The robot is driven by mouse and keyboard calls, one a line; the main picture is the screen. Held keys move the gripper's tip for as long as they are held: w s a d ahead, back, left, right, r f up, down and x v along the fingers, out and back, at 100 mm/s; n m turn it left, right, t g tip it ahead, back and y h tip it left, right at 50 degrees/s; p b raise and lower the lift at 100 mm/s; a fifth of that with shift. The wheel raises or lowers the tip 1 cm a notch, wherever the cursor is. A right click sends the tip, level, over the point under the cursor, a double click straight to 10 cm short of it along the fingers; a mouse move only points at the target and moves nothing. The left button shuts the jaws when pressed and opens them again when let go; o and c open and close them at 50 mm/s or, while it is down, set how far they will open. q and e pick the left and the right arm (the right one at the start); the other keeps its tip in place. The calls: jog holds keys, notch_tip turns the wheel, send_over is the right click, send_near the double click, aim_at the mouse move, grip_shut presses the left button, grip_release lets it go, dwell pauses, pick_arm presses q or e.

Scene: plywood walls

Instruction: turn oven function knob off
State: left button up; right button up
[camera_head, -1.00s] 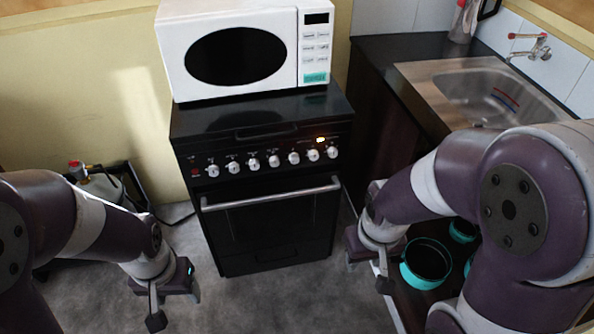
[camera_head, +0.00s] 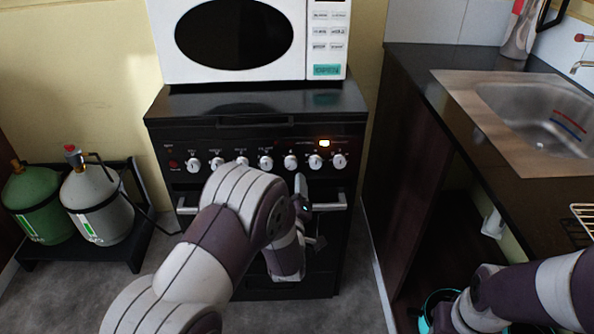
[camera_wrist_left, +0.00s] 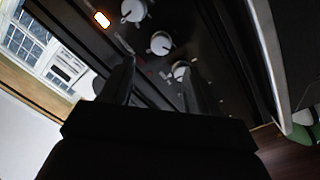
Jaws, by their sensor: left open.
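The black oven (camera_head: 256,208) stands ahead with a row of several white knobs on its front panel. Two of them are the right-end knob (camera_head: 340,160) and the knob beside it (camera_head: 315,161), below a lit orange lamp (camera_head: 324,143). I cannot tell which is the function knob. My left gripper (camera_head: 310,213) is open and empty in front of the oven door, below the right-hand knobs and apart from them. In the left wrist view, white knobs (camera_wrist_left: 159,42) and the lamp (camera_wrist_left: 101,19) show beyond the open fingers (camera_wrist_left: 158,86). My right arm is at lower right; its fingers do not show.
The oven door handle (camera_head: 330,206) crosses below the knobs, partly hidden by my left arm. A white microwave (camera_head: 327,72) sits on top. A dark counter with a sink (camera_head: 535,110) is at right. Green (camera_head: 40,200) and grey (camera_head: 97,205) gas cylinders stand at left.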

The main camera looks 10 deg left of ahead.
aim_at(291, 166)
pick_arm(q)
jog(key=b+x, duration=0.1)
jog(key=x, duration=0.7)
jog(key=shift+w+f, duration=0.15)
jog(key=shift+w, duration=0.05)
jog(key=c, duration=1)
